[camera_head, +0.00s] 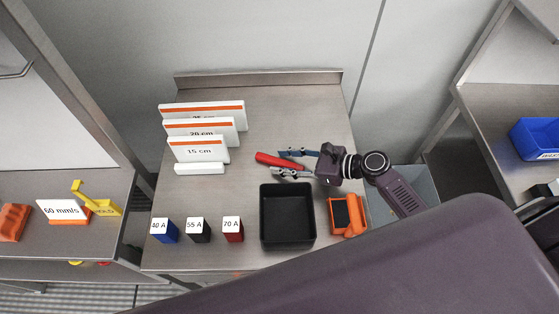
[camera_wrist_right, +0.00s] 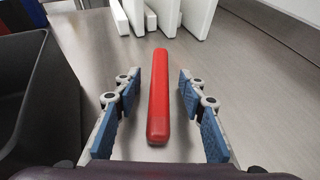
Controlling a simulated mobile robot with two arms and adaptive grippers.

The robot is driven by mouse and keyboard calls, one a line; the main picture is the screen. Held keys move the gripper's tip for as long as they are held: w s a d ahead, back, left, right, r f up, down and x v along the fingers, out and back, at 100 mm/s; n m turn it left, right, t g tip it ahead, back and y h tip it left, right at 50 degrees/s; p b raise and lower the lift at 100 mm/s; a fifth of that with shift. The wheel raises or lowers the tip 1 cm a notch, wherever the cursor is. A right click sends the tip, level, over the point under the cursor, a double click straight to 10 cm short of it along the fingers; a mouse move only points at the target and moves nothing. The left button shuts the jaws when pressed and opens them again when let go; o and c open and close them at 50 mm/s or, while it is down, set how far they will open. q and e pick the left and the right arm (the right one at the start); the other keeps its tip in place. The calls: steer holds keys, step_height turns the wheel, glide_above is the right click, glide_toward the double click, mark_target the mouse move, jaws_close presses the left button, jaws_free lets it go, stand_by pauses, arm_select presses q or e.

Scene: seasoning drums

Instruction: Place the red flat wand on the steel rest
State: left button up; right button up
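The red flat wand (camera_head: 268,159) lies on the steel table, left of my right arm in the head view. In the right wrist view the wand (camera_wrist_right: 158,95) points away from me between the two blue-padded fingers. My right gripper (camera_head: 277,162) is open around the wand's near part, with a gap on each side; it also shows in the wrist view (camera_wrist_right: 160,78). I cannot pick out the steel rest with certainty in either view. My left gripper is not in view.
A black tray (camera_head: 264,220) sits in front of the gripper, with an orange device (camera_head: 345,216) to its right. White length signs (camera_head: 198,150) stand at the back left. Blue (camera_head: 166,235), black (camera_head: 199,234) and red (camera_head: 233,233) labelled blocks line the front edge. The table's left middle is clear.

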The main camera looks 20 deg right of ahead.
steer(key=shift+c, duration=0.6)
jaws_close()
steer(key=shift+r, duration=0.15)
